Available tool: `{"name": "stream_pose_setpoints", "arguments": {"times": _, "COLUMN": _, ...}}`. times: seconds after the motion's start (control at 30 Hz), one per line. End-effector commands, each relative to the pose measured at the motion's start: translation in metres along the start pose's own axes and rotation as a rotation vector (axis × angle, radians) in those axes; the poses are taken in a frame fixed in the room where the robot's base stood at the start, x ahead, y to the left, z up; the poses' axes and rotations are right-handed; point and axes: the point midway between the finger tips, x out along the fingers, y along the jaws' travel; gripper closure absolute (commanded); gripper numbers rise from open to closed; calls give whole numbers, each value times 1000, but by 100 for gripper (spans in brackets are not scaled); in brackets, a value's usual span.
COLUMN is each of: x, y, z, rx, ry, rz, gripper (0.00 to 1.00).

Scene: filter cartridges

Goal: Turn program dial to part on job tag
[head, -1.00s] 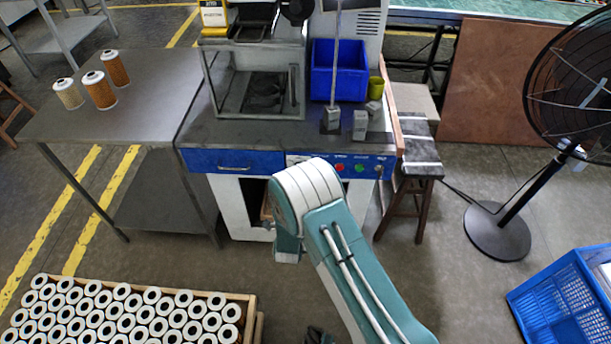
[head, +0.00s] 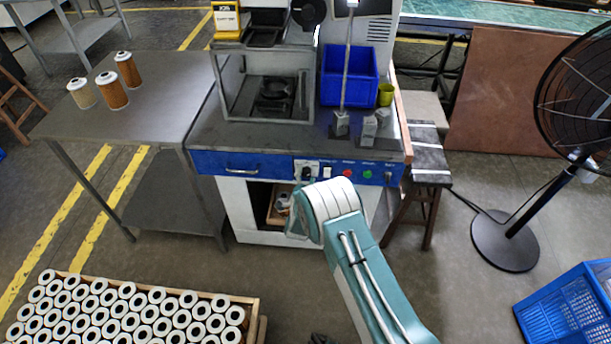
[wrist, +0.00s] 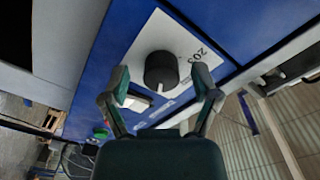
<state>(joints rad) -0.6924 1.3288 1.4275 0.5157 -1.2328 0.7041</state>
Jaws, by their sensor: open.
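The program dial (wrist: 161,71) is a round black knob with a light pointer mark, on a white plate of the blue front panel; printing that looks like "203" is beside it in the wrist view. In the head view the dial (head: 307,173) shows just above my arm. My gripper (wrist: 161,88) is open, its two fingers spread to either side of the dial's lower part, seemingly short of it; contact cannot be told. In the head view my arm hides the gripper. A yellow tag (head: 226,18) stands at the machine's upper left; its text is too small to read.
A white rocker switch (wrist: 137,102) sits close to one finger. Red (head: 347,173) and green (head: 367,175) buttons are on the panel right of the dial. Filter cartridges (head: 112,91) stand on the left table. A fan (head: 505,225) stands at the right.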

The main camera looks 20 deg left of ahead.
Motion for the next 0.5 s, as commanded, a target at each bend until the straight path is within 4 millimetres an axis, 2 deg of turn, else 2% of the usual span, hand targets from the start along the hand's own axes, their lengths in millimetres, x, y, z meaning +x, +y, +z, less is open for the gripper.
{"name": "stream_pose_setpoints", "arguments": {"times": 0.27, "x": 2, "y": 0, "z": 0, "rx": 0, "ry": 0, "rz": 0, "gripper": 21}}
{"name": "stream_pose_setpoints", "arguments": {"times": 0.3, "x": 2, "y": 0, "z": 0, "rx": 0, "ry": -1, "rz": 0, "gripper": 39}}
{"name": "stream_pose_setpoints", "arguments": {"times": 0.37, "x": 1, "y": 0, "z": 0, "rx": 0, "ry": -1, "rz": 0, "gripper": 65}}
{"name": "stream_pose_setpoints", "arguments": {"times": 0.4, "x": 1, "y": 0, "z": 0, "rx": 0, "ry": -1, "rz": 0, "gripper": 83}}
{"name": "stream_pose_setpoints", "arguments": {"times": 0.43, "x": 1, "y": 0, "z": 0, "rx": 0, "ry": -1, "rz": 0, "gripper": 97}}
{"name": "stream_pose_setpoints", "arguments": {"times": 0.5, "x": 2, "y": 0, "z": 0, "rx": 0, "ry": -1, "rz": 0, "gripper": 100}}
